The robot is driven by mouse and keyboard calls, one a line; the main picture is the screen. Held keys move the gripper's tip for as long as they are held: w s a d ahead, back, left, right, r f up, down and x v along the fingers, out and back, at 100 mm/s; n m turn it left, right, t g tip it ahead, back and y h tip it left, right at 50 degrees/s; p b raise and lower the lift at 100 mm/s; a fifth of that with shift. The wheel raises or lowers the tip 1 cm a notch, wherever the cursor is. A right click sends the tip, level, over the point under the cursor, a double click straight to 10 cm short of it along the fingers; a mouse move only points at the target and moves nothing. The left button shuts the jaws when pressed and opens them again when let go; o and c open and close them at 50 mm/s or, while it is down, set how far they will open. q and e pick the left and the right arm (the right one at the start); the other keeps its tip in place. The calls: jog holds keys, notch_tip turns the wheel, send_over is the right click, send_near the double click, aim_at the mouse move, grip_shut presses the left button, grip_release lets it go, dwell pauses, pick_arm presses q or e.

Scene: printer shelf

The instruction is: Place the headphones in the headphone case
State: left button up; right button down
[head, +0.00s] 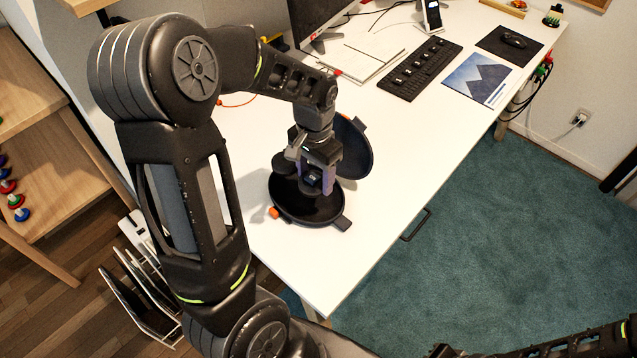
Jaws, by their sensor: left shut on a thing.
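The open headphone case (290,205) is a black clamshell with orange tabs on the white desk. Its bottom shell lies flat and its lid stands tilted up behind to the right. My left gripper (317,183) points down over the bottom shell. It is shut on the dark grey headphones, of which a rounded part (283,164) shows left of the jaws. The gripper hides most of the headphones. I cannot tell whether they touch the shell. My right arm shows along the bottom right edge, with its jaws not clearly visible.
The desk right of the case is clear. A file rack (140,290) stands lower left.

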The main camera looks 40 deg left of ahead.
pick_arm(q)
jog(key=shift+w, duration=0.15)
jog(key=shift+s+r, duration=0.15)
jog(key=shift+s, duration=0.15)
send_over(315, 209)
jog(key=shift+f+p, duration=0.3)
jog(key=shift+f, duration=2.7)
jog(key=shift+f, duration=2.05)
jog(key=shift+f, duration=0.2)
jog(key=o, duration=1.3)
